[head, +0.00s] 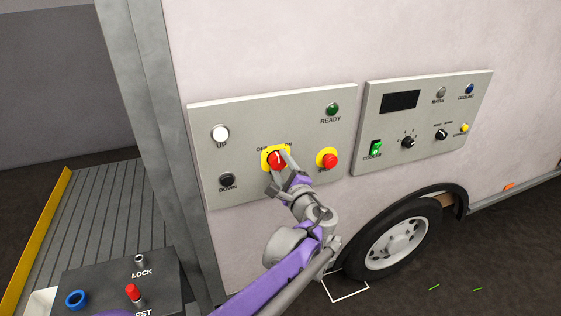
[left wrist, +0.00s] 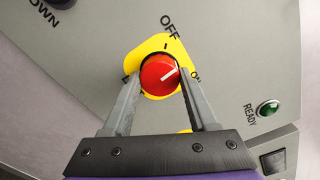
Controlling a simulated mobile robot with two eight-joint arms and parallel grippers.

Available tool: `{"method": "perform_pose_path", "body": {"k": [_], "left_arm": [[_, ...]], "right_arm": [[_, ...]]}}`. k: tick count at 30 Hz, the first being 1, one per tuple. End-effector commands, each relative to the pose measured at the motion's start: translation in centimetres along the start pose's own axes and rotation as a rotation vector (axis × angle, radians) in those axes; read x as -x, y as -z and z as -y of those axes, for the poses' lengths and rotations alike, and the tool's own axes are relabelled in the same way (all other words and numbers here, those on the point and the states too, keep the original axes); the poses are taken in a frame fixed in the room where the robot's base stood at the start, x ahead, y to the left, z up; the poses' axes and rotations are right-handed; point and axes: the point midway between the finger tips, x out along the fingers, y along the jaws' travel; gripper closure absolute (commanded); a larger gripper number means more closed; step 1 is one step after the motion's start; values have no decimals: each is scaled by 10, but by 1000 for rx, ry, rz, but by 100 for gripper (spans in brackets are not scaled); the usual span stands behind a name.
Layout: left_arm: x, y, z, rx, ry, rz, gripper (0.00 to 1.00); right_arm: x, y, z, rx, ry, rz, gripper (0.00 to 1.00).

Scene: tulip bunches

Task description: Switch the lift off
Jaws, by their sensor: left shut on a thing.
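The lift's red rotary switch (head: 277,159) sits on a yellow plate on the left grey panel (head: 235,122), between OFF and ON labels. It also shows in the left wrist view (left wrist: 158,76). Its white mark points up and right there, between the OFF label (left wrist: 173,27) and the ON label (left wrist: 196,77), nearer ON. My left gripper (head: 279,168) is at the switch, one finger on each side, shut on the red knob. The fingers partly cover the yellow plate. My right gripper is not in view.
The panel also has a white UP button (head: 220,134), a black DOWN button (head: 227,180), a green READY lamp (head: 332,109) and a red button on yellow (head: 327,160). A cooler panel (head: 425,118) is to the right. A dark control box (head: 120,285) stands at lower left.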

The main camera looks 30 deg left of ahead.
Motion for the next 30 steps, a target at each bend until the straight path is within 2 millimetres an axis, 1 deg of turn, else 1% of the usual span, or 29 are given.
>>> {"method": "perform_pose_path", "body": {"k": [1, 6, 15, 22, 30], "left_arm": [[0, -1, 2, 47, 0, 0, 97], [0, -1, 2, 208, 0, 0, 97], [0, -1, 2, 463, 0, 0, 97], [0, -1, 2, 601, 0, 0, 97], [0, 0, 1, 681, 0, 0, 97]], "right_arm": [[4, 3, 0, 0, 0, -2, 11], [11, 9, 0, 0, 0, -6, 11], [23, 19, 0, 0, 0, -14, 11], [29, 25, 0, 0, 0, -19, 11], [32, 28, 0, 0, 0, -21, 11]]}}
